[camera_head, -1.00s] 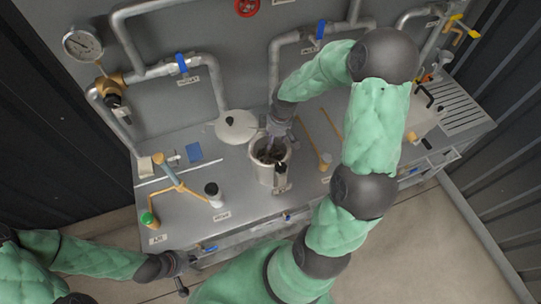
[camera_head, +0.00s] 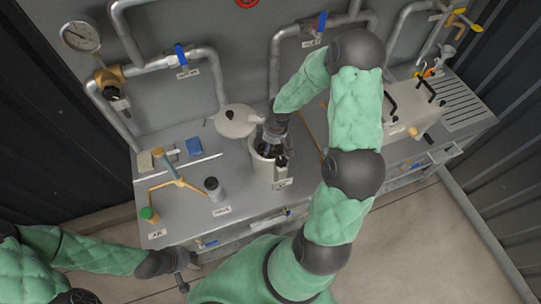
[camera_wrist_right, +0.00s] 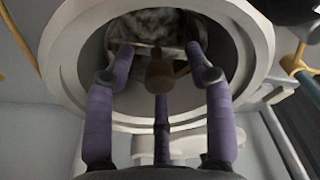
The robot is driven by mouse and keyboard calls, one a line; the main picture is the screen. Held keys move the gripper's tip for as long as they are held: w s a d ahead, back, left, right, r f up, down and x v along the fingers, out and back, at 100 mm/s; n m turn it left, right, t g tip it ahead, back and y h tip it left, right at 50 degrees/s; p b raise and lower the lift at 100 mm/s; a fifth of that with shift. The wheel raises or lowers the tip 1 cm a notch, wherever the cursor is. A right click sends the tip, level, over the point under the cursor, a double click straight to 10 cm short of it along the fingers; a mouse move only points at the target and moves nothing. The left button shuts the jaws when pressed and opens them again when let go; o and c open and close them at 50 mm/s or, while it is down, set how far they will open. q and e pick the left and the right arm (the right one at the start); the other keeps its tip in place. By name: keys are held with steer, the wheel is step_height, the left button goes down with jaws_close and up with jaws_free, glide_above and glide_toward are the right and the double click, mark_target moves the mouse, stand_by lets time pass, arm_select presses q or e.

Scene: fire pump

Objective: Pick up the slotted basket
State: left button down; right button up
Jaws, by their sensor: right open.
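A white pot (camera_head: 260,167) stands mid-bench, and its wide rim (camera_wrist_right: 65,60) fills the upper right wrist view. My right gripper (camera_head: 271,143) reaches down into the pot's mouth from above. In the right wrist view its purple fingers (camera_wrist_right: 157,55) are spread apart, around a brownish knob-like part (camera_wrist_right: 160,76). A mottled grey surface (camera_wrist_right: 148,24) shows deeper inside; I cannot tell for sure whether it belongs to the slotted basket. No contact with the fingers is clear. My left gripper (camera_head: 182,268) is low at the bench's front left, away from the pot; its jaws are too small to read.
A round pale lid (camera_head: 236,121) lies behind the pot. A pale box with black handles (camera_head: 410,108) is at right. Pipes with blue valves (camera_head: 181,56) line the back wall.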

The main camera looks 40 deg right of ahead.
jaws_close()
